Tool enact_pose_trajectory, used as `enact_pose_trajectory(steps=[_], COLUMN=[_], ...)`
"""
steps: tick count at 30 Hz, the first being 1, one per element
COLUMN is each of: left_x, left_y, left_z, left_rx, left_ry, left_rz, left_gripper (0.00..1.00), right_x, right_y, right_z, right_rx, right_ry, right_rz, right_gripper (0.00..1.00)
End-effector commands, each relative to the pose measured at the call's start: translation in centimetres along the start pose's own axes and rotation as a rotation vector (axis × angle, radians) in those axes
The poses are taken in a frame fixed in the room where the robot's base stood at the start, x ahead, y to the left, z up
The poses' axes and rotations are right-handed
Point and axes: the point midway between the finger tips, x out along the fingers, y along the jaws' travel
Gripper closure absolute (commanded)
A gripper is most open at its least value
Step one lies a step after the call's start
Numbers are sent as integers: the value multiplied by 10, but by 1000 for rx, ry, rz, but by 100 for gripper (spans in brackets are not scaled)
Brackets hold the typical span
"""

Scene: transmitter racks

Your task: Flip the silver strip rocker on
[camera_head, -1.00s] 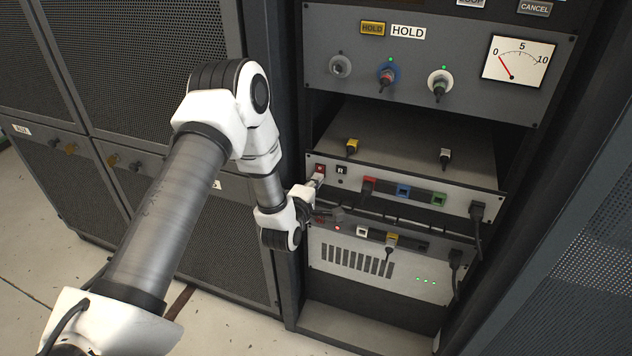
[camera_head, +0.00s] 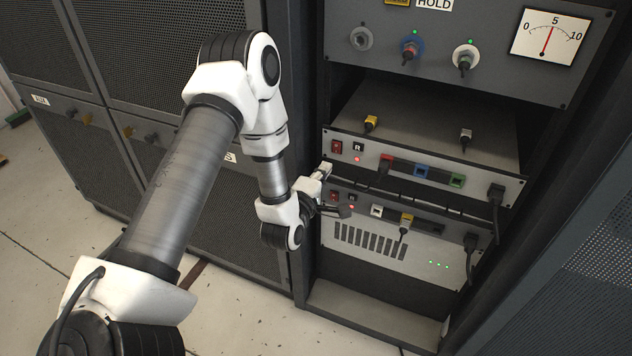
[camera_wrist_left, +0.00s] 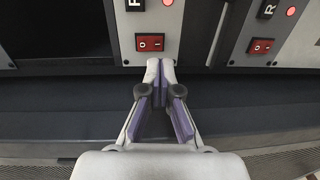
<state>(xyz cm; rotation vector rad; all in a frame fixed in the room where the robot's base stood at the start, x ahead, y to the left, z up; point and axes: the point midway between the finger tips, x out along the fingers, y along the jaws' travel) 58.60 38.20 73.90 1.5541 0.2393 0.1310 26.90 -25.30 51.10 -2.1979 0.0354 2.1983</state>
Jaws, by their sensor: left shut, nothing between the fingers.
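The silver strip (camera_head: 440,172) is the upper narrow panel with red, blue and green sockets. Its red rocker (camera_head: 336,147) sits at its left end, beside an R button and a lit red light (camera_head: 357,159). In the left wrist view the rocker (camera_wrist_left: 150,43) lies just beyond the fingertips, marked with white symbols; which side is pressed I cannot tell. My left gripper (camera_head: 326,168) is just below and left of the rocker. In the left wrist view the gripper (camera_wrist_left: 160,65) is shut, empty and apart from the rocker. My right gripper is not in view.
Plugs and cables hang in front of both panels. A meter (camera_head: 548,37) and knobs are above. A dark rack post stands left.

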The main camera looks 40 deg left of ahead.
Motion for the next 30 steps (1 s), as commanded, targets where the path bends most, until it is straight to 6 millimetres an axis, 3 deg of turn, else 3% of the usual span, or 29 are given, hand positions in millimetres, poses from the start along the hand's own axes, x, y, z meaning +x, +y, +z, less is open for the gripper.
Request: enact_pose_trajectory(steps=[3,9,26,30], left_x=[-28,-55,-59,-64], left_y=[-2,-2,-1,-18], left_z=[0,0,0,10], left_rx=[-1,0,0,23], left_ry=[-1,0,0,-29], left_rz=[-5,-3,0,-35], left_gripper=[100,100,100,100], right_x=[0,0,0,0], right_y=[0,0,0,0], right_z=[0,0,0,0], right_rx=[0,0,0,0], right_ry=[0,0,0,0], right_rz=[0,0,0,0], right_gripper=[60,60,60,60])
